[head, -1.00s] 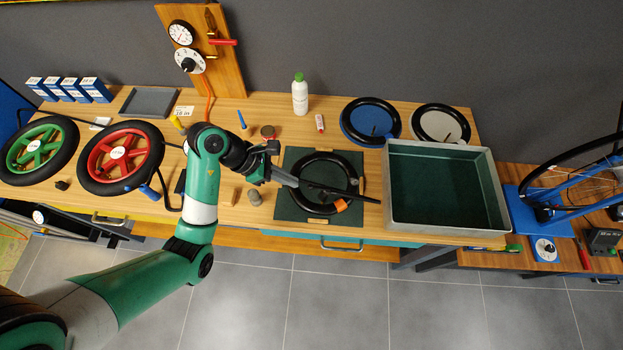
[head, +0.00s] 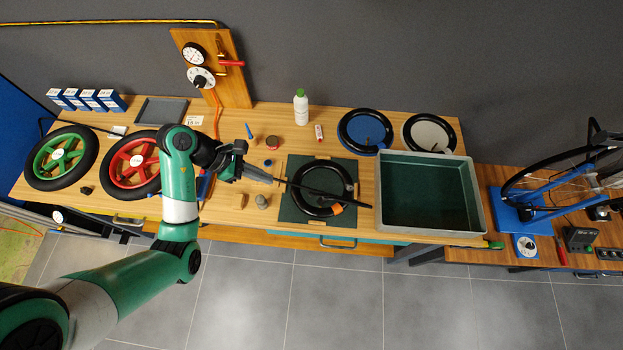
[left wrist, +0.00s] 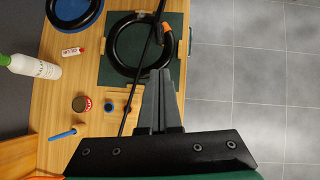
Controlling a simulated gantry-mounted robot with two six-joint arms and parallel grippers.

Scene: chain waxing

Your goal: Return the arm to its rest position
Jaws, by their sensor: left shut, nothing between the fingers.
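My left arm (head: 180,190) reaches in from the lower left of the head view, over the workbench. Its gripper (head: 272,180) is shut and empty, just left of the black ring (head: 348,180) on the dark green mat (head: 290,213). In the left wrist view the shut fingers (left wrist: 160,76) point at the near edge of the ring (left wrist: 113,45). A thin black rod (head: 340,198) crosses over the ring and passes near the fingertips; I cannot tell what it rests on. My right gripper is not in view.
A green-lined tray (head: 480,225) stands right of the mat. Red (head: 148,162) and green (head: 85,160) wheels lie at the left. A white bottle (head: 301,108), a red-topped jar (head: 272,143) and small pieces (head: 262,201) stand around the gripper. The floor in front is clear.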

